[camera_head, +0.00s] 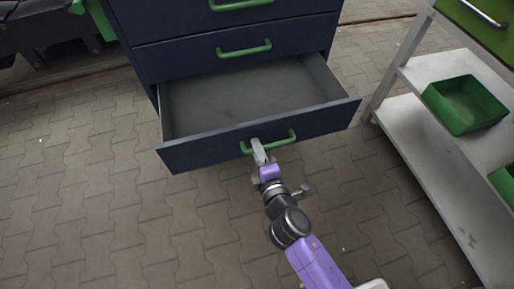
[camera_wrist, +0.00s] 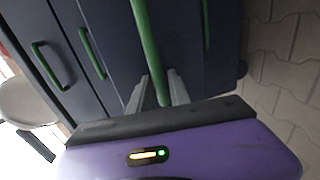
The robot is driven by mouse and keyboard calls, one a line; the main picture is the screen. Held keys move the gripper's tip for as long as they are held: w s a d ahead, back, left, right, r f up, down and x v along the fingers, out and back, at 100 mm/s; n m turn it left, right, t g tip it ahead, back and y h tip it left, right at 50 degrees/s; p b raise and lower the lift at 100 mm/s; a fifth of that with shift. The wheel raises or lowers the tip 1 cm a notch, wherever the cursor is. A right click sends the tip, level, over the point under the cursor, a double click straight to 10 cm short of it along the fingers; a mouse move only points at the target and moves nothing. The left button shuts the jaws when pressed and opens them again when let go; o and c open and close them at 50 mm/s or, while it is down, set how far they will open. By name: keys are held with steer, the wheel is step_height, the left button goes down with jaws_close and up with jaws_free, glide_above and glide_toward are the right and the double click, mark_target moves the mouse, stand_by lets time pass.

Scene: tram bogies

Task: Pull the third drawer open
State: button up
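The dark blue cabinet (camera_head: 165,60) stands at the top of the head view, its upper part cut off by the frame. Its lowest visible drawer (camera_head: 195,153) is pulled well out, and its grey inside is empty. The drawers above it are closed. My gripper (camera_head: 258,150) is at the green handle (camera_head: 291,138) on the front of the open drawer, left of the handle's middle. In the wrist view the green handle (camera_wrist: 146,40) runs between the two grey fingers of my gripper (camera_wrist: 162,95), which are closed on it.
A white shelf rack (camera_head: 420,135) with a green bin (camera_head: 465,105) stands close on the right of the drawer. Dark machinery with green parts (camera_head: 45,25) is at the top left. The paved floor (camera_head: 100,210) in front and to the left is clear.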

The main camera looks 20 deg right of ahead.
steer(key=v, duration=0.7)
steer(key=shift+s, duration=0.2)
steer(key=s+d+r+m, duration=0.35)
steer(key=s+m, duration=0.25)
steer(key=s, duration=0.3)
steer(key=s+d+r+m, duration=0.2)
steer(key=s+r+m, duration=0.35)
steer(key=s, duration=0.45)
steer(key=s+d+r+m, duration=0.2)
steer(key=s+r+m, duration=0.1)
steer(key=s+m, duration=0.5)
step_height(320, 180, up, 24)
steer(key=n+p, duration=0.1)
steer(key=p, duration=2.3)
steer(key=shift+s+d+r+g+p, duration=0.2)
steer(key=shift+s+g+p, duration=0.1)
steer(key=shift+s+g, duration=0.1)
